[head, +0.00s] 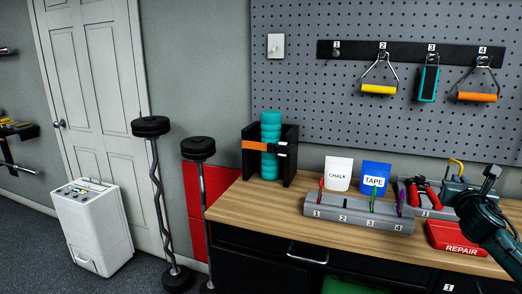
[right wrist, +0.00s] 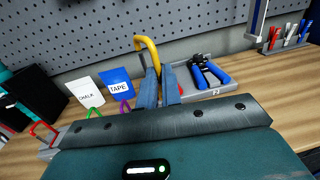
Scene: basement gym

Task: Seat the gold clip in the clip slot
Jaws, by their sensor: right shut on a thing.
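The gold clip (head: 457,163) is a curved yellow hook above the right part of the bench. My right gripper (head: 457,185) is shut on it. In the right wrist view the clip (right wrist: 149,50) stands up from between the two blue fingers (right wrist: 160,85), its lower part hidden by them. The grey clip rack (head: 357,213), marked 1 to 4, lies on the bench left of the gripper. A red clip (head: 321,184) stands at 1, a green clip (head: 373,199) at 3 and a purple clip (head: 401,198) at 4. Position 2 shows no clip. My left gripper is not in view.
The chalk bag (head: 338,174) and tape bag (head: 374,177) stand behind the rack. A tray with red-handled tools (head: 424,194) and a red repair box (head: 457,239) lie to its right. A black holder with a teal roller (head: 271,143) stands left. Bare wood (head: 260,206) shows left of the rack.

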